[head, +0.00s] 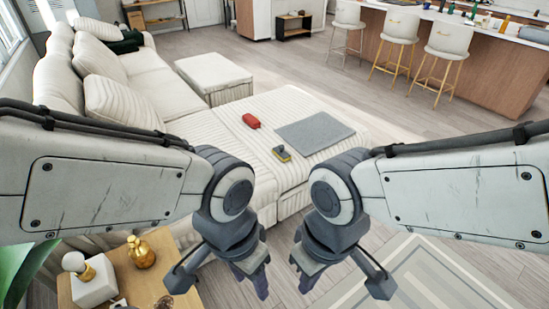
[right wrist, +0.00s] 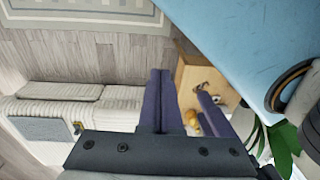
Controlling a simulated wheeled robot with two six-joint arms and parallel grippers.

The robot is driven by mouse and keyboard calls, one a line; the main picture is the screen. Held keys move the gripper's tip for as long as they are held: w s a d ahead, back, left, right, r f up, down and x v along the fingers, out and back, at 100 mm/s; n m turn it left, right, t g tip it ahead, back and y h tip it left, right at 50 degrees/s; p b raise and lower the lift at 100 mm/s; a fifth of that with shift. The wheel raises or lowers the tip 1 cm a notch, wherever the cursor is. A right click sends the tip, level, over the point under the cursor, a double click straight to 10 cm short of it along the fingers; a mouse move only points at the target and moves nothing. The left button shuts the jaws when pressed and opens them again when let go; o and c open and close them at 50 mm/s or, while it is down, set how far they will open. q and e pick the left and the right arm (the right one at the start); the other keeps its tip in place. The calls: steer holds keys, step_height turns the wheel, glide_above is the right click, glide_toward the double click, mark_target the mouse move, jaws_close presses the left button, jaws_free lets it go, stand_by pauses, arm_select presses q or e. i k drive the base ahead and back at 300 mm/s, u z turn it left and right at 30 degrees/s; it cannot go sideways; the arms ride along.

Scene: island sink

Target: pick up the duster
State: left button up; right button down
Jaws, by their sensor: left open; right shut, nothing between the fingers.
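A small dark block with a yellow edge, which looks like the duster (head: 282,153), lies on the near part of the cream sofa's chaise (head: 257,154). It also shows small at the left of the right wrist view (right wrist: 77,128). My left gripper (head: 253,286) hangs open and empty over the floor near the side table, short of the chaise. My right gripper (head: 306,282) hangs beside it, pointing down, and is shut on nothing. Its closed fingers (right wrist: 160,85) show in the right wrist view. Both grippers are well apart from the duster.
A grey mat (head: 315,132) and a red object (head: 251,121) lie by the duster. A wooden side table (head: 150,272) with ornaments stands at lower left. A pale ottoman (head: 213,75) and counter stools (head: 396,32) stand further back.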

mark_target(279, 151)
steer(key=z, duration=0.75)
steer(key=i, duration=2.75)
steer(key=u, duration=1.7)
steer(key=i, duration=0.5)
steer(key=z, duration=0.1)
